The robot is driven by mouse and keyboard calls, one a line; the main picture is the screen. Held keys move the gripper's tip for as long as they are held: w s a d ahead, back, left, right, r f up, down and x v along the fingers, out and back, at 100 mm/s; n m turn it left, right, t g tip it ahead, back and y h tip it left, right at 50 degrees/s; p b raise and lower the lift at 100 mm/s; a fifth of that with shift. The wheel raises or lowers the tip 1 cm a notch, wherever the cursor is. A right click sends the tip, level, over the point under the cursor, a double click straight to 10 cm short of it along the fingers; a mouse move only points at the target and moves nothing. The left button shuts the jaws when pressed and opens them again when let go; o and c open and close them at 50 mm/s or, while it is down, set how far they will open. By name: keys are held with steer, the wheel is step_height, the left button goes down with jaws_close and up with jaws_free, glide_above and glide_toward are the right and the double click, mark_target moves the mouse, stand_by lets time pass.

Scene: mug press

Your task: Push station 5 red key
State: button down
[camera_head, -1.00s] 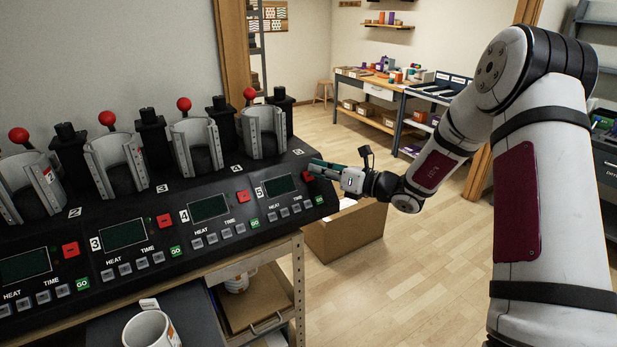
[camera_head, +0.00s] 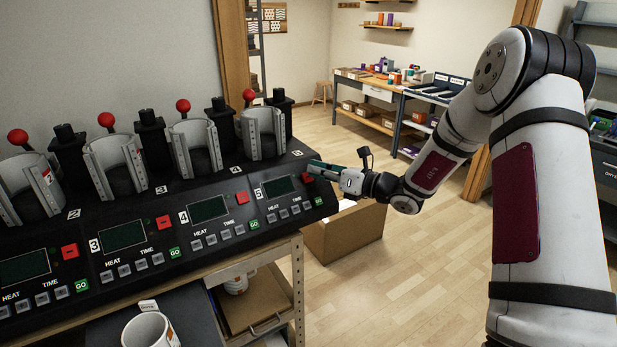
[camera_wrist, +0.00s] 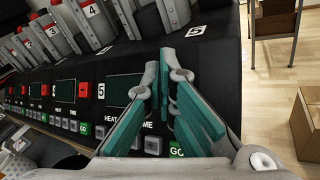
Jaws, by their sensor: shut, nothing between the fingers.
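The station 5 red key (camera_head: 307,178) shows in the head view at the right end of the press panel, to the right of the station 5 display (camera_head: 278,187). My gripper (camera_head: 312,165) is at that key, just above and behind it in the picture, and covers part of it. In the wrist view my gripper (camera_wrist: 164,72) is shut and empty, its teal finger pads over the station 5 panel. There the station 5 display (camera_wrist: 122,89) and green GO key (camera_wrist: 176,152) show, but the fingers hide the red key. I cannot tell whether the fingertips touch it.
The station 4 red key (camera_head: 242,198) lies left on the same panel. Mug clamps with red-knobbed levers stand behind the panel. A white mug (camera_head: 150,329) stands lower down in front. A cardboard box (camera_head: 345,235) is on the floor by the bench's right end; floor beyond is clear.

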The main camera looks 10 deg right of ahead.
steer(key=shift+f, duration=0.1)
steer(key=shift+w+a+f, duration=0.1)
steer(key=shift+w+f, duration=0.1)
steer(key=shift+w, duration=0.1)
steer(key=shift+w+a+f+b, duration=0.1)
steer(key=shift+w+f+b, duration=0.25)
steer(key=shift+b, duration=0.1)
stand_by(1.1)
steer(key=shift+s+r, duration=0.1)
steer(key=shift+s+d+r+p, duration=0.2)
steer(key=shift+s+r+p, duration=0.4)
steer(key=s+d+r+p, duration=0.1)
steer(key=s+r+p, duration=0.2)
steer(key=s+r, duration=0.1)
steer(key=shift+d, duration=0.15)
stand_by(0.5)
